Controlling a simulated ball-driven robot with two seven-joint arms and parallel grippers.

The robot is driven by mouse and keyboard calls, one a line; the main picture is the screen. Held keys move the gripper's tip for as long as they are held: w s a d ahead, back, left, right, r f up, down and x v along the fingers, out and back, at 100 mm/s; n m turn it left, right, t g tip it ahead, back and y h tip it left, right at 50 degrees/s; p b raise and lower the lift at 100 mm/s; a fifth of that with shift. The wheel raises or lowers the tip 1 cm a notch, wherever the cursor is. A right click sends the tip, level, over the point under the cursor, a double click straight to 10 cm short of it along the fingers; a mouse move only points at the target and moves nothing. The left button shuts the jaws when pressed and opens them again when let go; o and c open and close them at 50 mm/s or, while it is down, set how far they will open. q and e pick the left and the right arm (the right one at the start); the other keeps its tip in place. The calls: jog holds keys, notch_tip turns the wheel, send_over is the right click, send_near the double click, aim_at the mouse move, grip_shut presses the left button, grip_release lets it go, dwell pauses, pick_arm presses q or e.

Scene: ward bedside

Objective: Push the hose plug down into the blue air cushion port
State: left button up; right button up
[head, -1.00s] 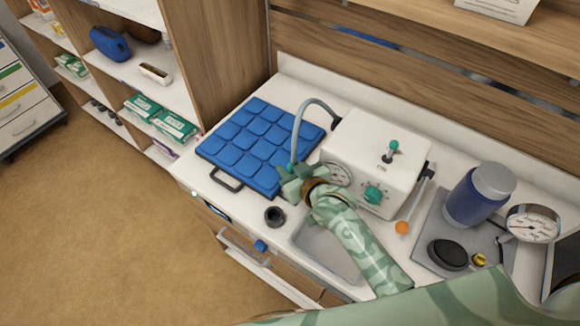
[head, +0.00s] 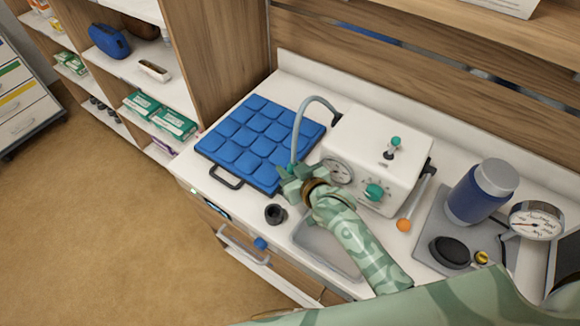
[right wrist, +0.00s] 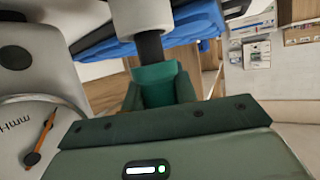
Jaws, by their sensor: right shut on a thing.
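The blue air cushion (head: 252,140) lies on the white counter, with a dark handle at its front edge. A grey hose (head: 314,101) arches from the white pump box (head: 372,150) down to my right gripper (head: 291,182). The right gripper is at the cushion's right front corner, shut on the hose end. The plug and the port are hidden by the gripper in the head view. In the right wrist view, the green jaws (right wrist: 158,85) close below a dark stem (right wrist: 149,46) and a grey cylinder (right wrist: 140,17), with the blue cushion (right wrist: 205,22) behind. I cannot tell whether the plug is seated. My left gripper is not in view.
The pump has a gauge (head: 336,171) and a green knob (head: 374,192). A small black cup (head: 275,214) stands in front of the gripper, near the grey recessed tray (head: 326,250). A blue canister (head: 481,193) and another gauge (head: 536,221) stand at the right.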

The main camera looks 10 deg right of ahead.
jog(key=shift+f+b, duration=0.65)
jog(key=shift+f, duration=0.55)
jog(key=o, duration=1)
jog(key=shift+s, duration=0.15)
jog(key=shift+s+d+r, duration=0.15)
jog(key=shift+s+r, duration=0.05)
jog(key=shift+s, duration=0.1)
jog(key=p+v, duration=0.3)
jog(key=v, duration=1.2)
jog(key=shift+s+r, duration=0.15)
